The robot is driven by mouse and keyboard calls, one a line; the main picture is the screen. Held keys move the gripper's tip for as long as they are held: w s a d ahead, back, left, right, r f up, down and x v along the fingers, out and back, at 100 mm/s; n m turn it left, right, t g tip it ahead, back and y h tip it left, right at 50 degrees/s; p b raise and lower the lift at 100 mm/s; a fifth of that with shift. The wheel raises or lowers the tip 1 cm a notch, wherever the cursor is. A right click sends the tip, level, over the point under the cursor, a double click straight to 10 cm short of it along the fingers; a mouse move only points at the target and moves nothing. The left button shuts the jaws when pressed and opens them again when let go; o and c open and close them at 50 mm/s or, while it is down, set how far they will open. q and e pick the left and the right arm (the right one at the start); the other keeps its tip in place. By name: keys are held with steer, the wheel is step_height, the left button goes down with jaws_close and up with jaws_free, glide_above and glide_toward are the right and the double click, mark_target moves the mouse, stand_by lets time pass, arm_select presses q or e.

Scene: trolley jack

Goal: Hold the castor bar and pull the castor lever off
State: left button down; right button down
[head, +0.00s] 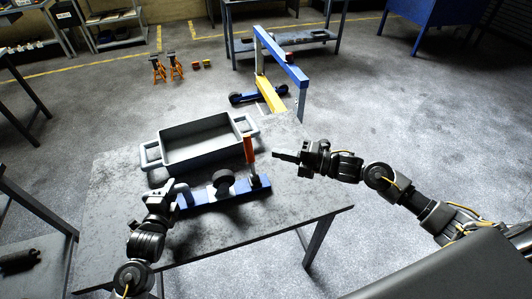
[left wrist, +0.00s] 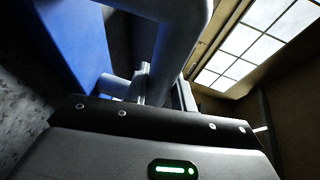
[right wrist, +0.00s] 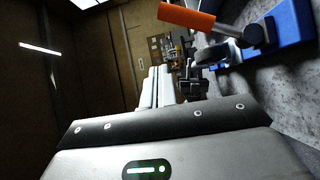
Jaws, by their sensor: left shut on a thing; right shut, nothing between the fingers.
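The blue castor bar (head: 205,197) lies on the table, with a dark castor wheel (head: 222,180) at its middle. The castor lever, with an orange grip (head: 249,150), stands upright at the bar's right end; it also shows in the right wrist view (right wrist: 187,17). My left gripper (head: 177,190) is at the bar's left end, shut on a grey handle-like part (left wrist: 180,40) beside the blue bar; the exact contact is partly hidden. My right gripper (head: 276,155) is shut and empty, just right of the lever and apart from it, fingers pointing left.
A grey tray (head: 195,165) with end handles stands behind the bar on the table (head: 290,205). The table's right front part is clear. A blue and yellow hoist (head: 275,70) stands on the floor beyond, near orange jack stands (head: 175,66).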

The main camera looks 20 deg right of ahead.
steer(key=d, duration=0.1)
steer(key=s+d+r, duration=0.1)
steer(key=s+d, duration=0.1)
steer(key=d, duration=0.1)
steer(key=shift+s+r, duration=0.2)
steer(key=shift+s, duration=0.05)
arm_select(q)
steer(key=c, duration=1.1)
jaws_free()
